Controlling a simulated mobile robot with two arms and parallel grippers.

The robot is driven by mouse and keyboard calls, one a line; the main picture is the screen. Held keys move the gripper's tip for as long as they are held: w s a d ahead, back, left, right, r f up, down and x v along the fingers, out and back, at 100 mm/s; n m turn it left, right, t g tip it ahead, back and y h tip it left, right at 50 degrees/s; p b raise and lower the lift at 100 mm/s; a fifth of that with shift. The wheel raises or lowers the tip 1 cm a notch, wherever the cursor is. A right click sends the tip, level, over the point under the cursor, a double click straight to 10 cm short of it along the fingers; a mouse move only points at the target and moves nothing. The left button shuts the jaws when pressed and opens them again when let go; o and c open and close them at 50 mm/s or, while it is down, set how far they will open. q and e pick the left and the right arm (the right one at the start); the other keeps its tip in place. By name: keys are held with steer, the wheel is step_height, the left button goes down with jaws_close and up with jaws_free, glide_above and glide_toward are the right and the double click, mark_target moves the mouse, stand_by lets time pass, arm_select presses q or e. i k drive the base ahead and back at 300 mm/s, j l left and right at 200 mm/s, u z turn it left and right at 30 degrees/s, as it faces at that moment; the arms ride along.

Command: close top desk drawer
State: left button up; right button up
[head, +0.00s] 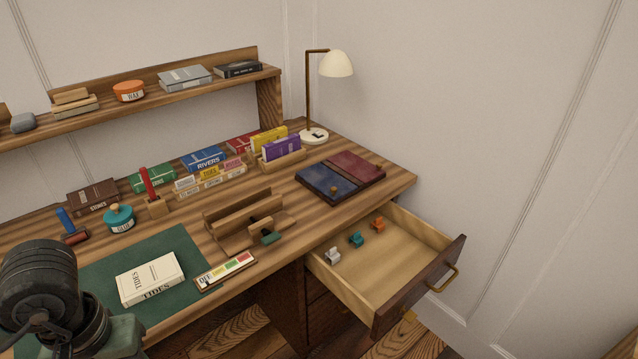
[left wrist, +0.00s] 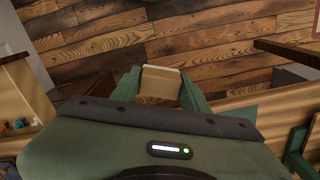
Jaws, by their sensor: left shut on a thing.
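The top desk drawer (head: 385,262) is pulled far out at the right end of the desk in the head view. In the left wrist view my left gripper (left wrist: 160,88) is shut on a tan block (left wrist: 160,84); only one end of the block shows. In the head view only my dark and green arm shows at the lower left, away from the drawer; the fingertips are out of frame. My right gripper is not in view.
The wooden desk (head: 320,235) holds a green mat (head: 180,250) with a white book (head: 150,278), a wooden rack (head: 250,215), blue and red books (head: 340,178) and a lamp (head: 336,65). Another drawer (head: 325,312) is below. The wall is close behind the drawer's right side.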

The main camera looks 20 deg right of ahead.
mark_target(393, 272)
steer(key=z, duration=1.25)
steer(key=i+z, duration=0.3)
steer(key=z, duration=0.15)
steer(key=i+j+z, duration=0.1)
steer(key=i+z, duration=0.15)
steer(key=z, duration=0.15)
